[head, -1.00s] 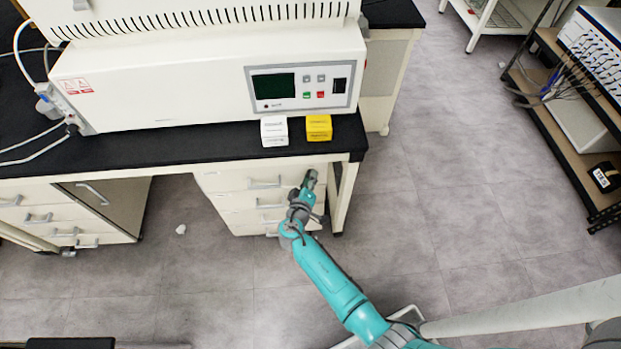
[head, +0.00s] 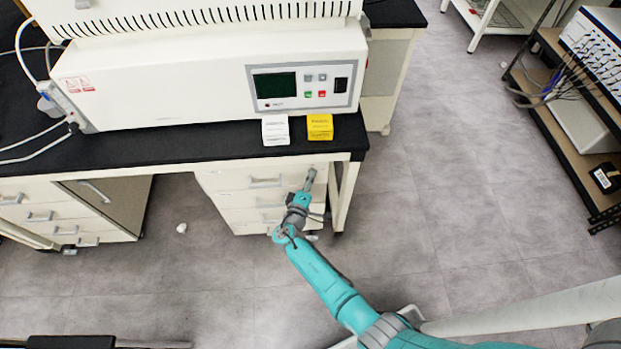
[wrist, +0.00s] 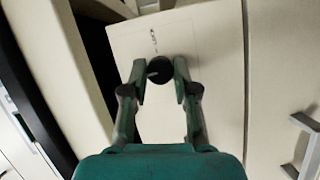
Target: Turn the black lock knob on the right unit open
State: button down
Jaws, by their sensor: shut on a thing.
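The black lock knob (wrist: 159,70) shows in the wrist view on a cream front panel (wrist: 205,45), with small dark markings above it. My gripper (wrist: 160,75) has one finger on each side of the knob, and its fingers are shut on it. A pale line on the knob face lies roughly sideways in the picture. In the head view my gripper (head: 309,178) is at the upper right of the drawer unit (head: 228,200) under the bench. There the knob is hidden from sight.
The black bench top (head: 200,150) overhangs above my gripper. A white box (head: 275,131) and a yellow box (head: 320,128) stand near its front edge, before the freeze dryer (head: 170,95). A drawer handle (wrist: 305,125) juts out at right.

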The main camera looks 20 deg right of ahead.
jog(key=c, duration=0.9)
grip_release()
jog(key=v, duration=1.2)
